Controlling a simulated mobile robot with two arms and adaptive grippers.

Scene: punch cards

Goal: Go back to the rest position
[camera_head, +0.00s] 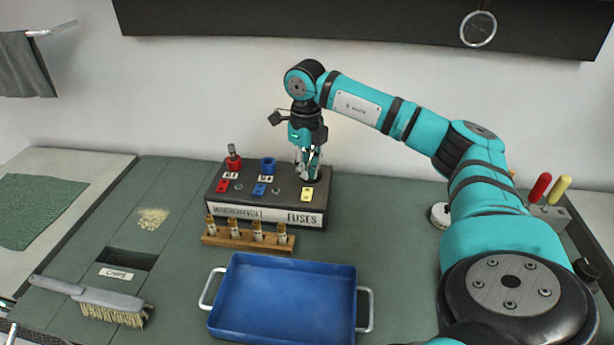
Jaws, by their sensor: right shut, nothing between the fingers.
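My right gripper (309,168) points down over the right end of the dark fuse box (300,206), which carries a label reading FUSES. Its fingers are shut and hold nothing that I can see. Whether the fingertips touch the box top, I cannot tell. My right arm reaches in from the right side. A red-topped fuse holder (233,158) and a blue one (267,166) stand on the box; the spot at the right is partly hidden by the gripper. My left gripper is not in view.
A wooden rack (246,240) with several fuses stands before the box. A blue tray (285,300) is in front. A brush (98,298), a slot labelled CHIPS (124,262) and yellowish crumbs (152,218) are at left. Red and yellow handled tools (540,187) stand at right.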

